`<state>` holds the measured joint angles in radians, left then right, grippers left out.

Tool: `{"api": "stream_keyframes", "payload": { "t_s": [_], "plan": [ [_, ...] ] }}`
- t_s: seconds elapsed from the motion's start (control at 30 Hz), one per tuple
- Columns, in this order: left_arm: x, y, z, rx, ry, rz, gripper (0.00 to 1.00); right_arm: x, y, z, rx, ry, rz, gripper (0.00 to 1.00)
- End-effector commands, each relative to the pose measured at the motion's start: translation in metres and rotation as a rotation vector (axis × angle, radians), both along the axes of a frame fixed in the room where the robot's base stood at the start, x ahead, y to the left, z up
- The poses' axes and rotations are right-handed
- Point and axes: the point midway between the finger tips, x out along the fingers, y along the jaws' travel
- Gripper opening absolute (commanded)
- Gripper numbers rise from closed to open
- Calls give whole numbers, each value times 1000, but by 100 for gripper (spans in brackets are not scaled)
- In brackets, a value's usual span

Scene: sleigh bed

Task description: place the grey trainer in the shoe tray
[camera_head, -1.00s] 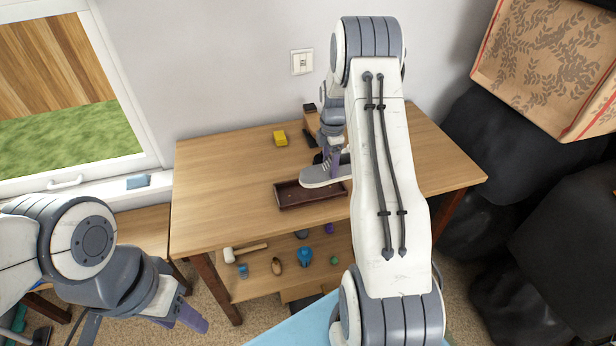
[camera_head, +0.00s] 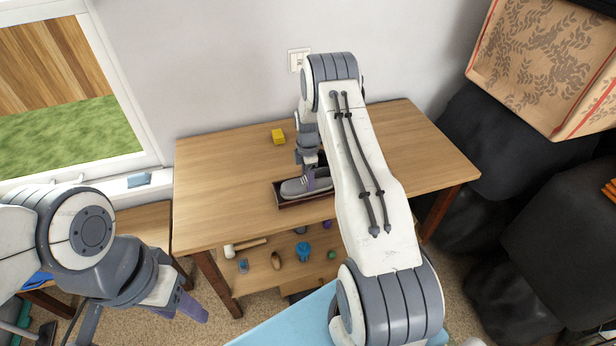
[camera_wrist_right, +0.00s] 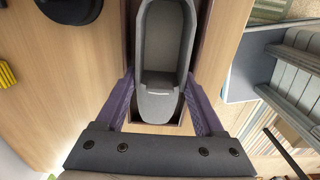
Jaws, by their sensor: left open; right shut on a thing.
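The grey trainer (camera_head: 303,187) is at the shoe tray near the front middle of the tabletop, and its lower part is within the tray's outline. The shoe tray (camera_head: 284,203) is a shallow dark brown box, partly covered by the trainer and my right arm. My right gripper (camera_head: 311,177) is shut on the trainer from above. In the right wrist view its purple fingers (camera_wrist_right: 160,102) are on either side of the trainer (camera_wrist_right: 162,55), with tray wall beyond. Whether the sole touches the tray floor is hidden. My left gripper (camera_head: 186,307) is open and empty, left of the table.
The wooden table (camera_head: 225,175) has free room left of the tray. A yellow block (camera_head: 278,136) lies behind it. The lower shelf holds a mallet (camera_head: 245,246) and several small items. Black bags (camera_head: 500,130) and a patterned box (camera_head: 545,60) stand at the right.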

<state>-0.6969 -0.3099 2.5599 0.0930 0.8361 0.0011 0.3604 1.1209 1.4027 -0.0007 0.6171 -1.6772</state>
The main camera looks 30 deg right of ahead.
Motion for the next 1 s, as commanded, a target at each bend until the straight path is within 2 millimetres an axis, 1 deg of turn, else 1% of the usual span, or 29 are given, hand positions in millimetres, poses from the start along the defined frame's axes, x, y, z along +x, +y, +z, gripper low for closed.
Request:
{"api": "stream_keyframes", "payload": {
  "t_s": [0.1, 0.13, 0.2, 0.43, 0.53, 0.57, 0.67, 0.9, 1.0],
  "plan": [
    [0, 0, -4, 0, 0, 0, 50, 0, 0, -4, 0, 0, 0, 8],
    [0, 0, -3, 0, 0, 0, 50, 0, 0, -3, 0, 0, 0, 78],
    [0, 0, -3, 0, 0, 0, 50, 0, 0, -3, 0, 0, 0, 100],
    [0, 0, -2, 0, 0, 0, 50, 0, 0, -2, 0, 1, 0, 100],
    [0, 0, 3, 0, 0, 0, 50, 0, 0, 3, 0, 0, 0, 100],
    [0, 0, -1, 0, 0, 0, 50, 1, 0, 4, -1, -2, 0, 100],
    [0, 0, -8, 0, 0, 0, 50, 1, -1, 18, -1, -4, 0, 100],
    [0, 0, -25, 0, 0, -1, 50, 1, 0, 70, -2, -6, 0, 100],
    [0, 0, -29, 0, 0, -2, 50, 1, 0, 89, -1, -4, 0, 100]
  ]
}}
